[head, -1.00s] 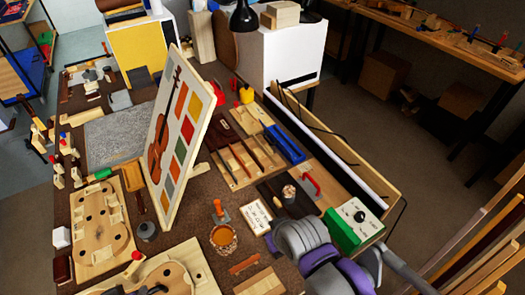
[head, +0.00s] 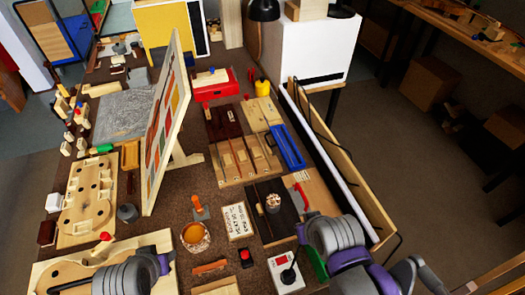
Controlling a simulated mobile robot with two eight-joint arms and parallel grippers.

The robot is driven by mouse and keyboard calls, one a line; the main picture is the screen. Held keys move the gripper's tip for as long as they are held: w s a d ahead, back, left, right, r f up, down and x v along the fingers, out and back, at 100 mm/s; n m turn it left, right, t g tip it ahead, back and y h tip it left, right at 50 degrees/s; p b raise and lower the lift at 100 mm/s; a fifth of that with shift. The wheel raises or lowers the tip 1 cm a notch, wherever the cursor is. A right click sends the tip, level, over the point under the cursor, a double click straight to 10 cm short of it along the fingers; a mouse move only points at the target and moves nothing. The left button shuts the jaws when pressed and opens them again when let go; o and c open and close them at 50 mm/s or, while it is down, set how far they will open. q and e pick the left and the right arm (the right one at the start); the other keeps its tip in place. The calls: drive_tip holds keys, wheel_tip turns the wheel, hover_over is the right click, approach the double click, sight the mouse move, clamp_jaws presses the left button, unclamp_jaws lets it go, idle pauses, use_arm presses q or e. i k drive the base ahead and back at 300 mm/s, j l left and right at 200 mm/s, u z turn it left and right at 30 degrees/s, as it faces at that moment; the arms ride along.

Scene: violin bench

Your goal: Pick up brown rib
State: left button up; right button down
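A thin orange-brown strip (head: 210,267), which looks like the brown rib, lies on the brown bench top at the front, left of a small black block with a red button. Nothing touches it. My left arm is in the bottom left over the pale violin-shaped form (head: 62,262); its gripper fingers cannot be made out. My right arm is at the front right, over the bench edge beside the white box with a red display (head: 286,272); its fingers are hidden behind the wrist.
A tilted colour-chart board (head: 168,115) stands on the left middle. A glue-coloured bowl (head: 196,237), an orange-handled stamp (head: 200,207) and a white written card (head: 236,221) lie behind the strip. A black button block (head: 245,257) is to its right. A blue tray (head: 285,148) is farther back.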

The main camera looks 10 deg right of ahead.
sight(244, 139)
drive_tip(key=l+z, duration=0.1)
drive_tip(key=l, duration=0.45)
drive_tip(key=i+l+z, duration=0.1)
drive_tip(key=l, duration=0.4)
drive_tip(key=i+l+z, duration=0.1)
drive_tip(key=l, duration=0.45)
drive_tip(key=i+l+z, duration=0.1)
drive_tip(key=l, duration=0.4)
